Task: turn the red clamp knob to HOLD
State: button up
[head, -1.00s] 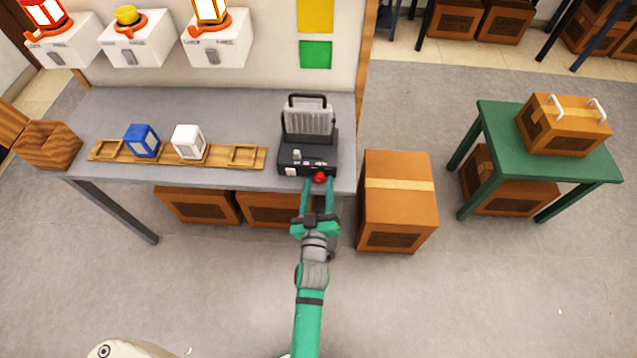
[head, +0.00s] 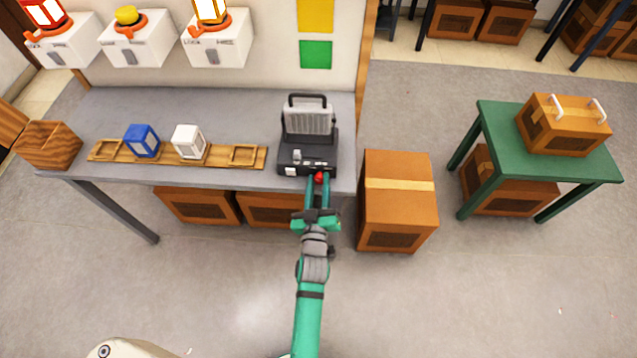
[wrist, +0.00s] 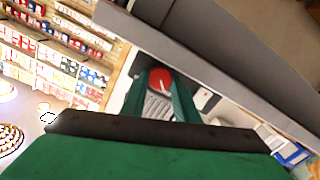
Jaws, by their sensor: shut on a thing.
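The red clamp knob (head: 319,177) is on the front face of a dark device (head: 297,158) with a light ribbed top and a black handle, at the right end of the grey bench. My gripper (head: 318,183) is at the knob from the front, its two green fingers shut on it. In the wrist view the red knob (wrist: 161,79) shows a pale pointer line and sits between the finger ends (wrist: 160,90). I cannot read the HOLD marking in either view.
The grey bench (head: 230,105) carries a wooden rail (head: 221,155) with a blue block (head: 141,141) and a white block (head: 188,142). A cardboard box (head: 397,200) stands on the floor just right of the bench.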

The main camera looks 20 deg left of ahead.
jog(key=m, duration=0.5)
jog(key=shift+d+m, duration=0.15)
jog(key=shift+m, duration=0.25)
jog(key=m, duration=0.5)
jog(key=shift+d+m, duration=0.1)
jog(key=shift+m, duration=0.2)
dwell(0.3)
jog(key=o, duration=1.1)
jog(key=shift+c, duration=0.2)
jog(key=shift+w+f, duration=0.1)
